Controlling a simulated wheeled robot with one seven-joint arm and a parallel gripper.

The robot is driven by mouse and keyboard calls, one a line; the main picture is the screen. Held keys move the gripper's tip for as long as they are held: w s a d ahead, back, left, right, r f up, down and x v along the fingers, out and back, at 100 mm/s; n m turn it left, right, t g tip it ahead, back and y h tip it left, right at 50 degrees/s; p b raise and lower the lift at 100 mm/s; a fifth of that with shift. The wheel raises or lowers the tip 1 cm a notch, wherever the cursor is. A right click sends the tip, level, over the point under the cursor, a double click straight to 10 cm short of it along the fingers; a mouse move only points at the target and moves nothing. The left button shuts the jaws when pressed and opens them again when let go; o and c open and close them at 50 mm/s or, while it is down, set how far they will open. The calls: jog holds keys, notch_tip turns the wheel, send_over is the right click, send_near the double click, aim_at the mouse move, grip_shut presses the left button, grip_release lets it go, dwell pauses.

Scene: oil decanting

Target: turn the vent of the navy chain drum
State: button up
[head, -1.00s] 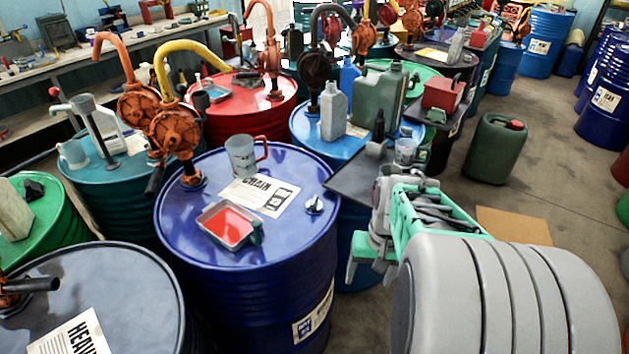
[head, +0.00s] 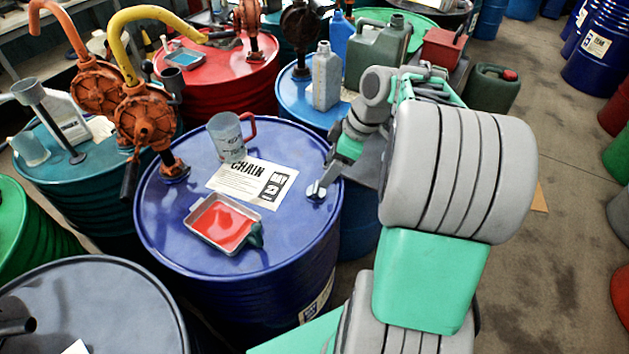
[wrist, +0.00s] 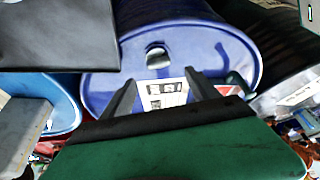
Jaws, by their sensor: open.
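The navy chain drum (head: 290,235) stands in the middle of the head view, with a "CHAIN" paper label on its top. Its small silver vent (head: 316,192) is near the right rim of the top; it also shows in the wrist view (wrist: 155,54). My gripper (head: 323,179) reaches in from the right, with its fingertips close to the vent. In the wrist view my gripper (wrist: 161,78) is open, with its fingers apart and the vent ahead of the gap. I cannot tell whether a finger touches the vent.
On the drum top stand a clear mug (head: 228,140) with a red handle and a tray of red liquid (head: 222,226). A rusty hand pump (head: 147,125) rises at the left rim. A grey bottle (head: 326,78) and a green can (head: 378,55) stand behind.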

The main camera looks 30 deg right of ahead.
aim_at(316, 187)
jog(key=x, duration=0.8)
jog(key=shift+d, duration=0.1)
jog(key=shift+c, duration=0.2)
jog(key=shift+s, duration=0.1)
jog(key=c, duration=1.3)
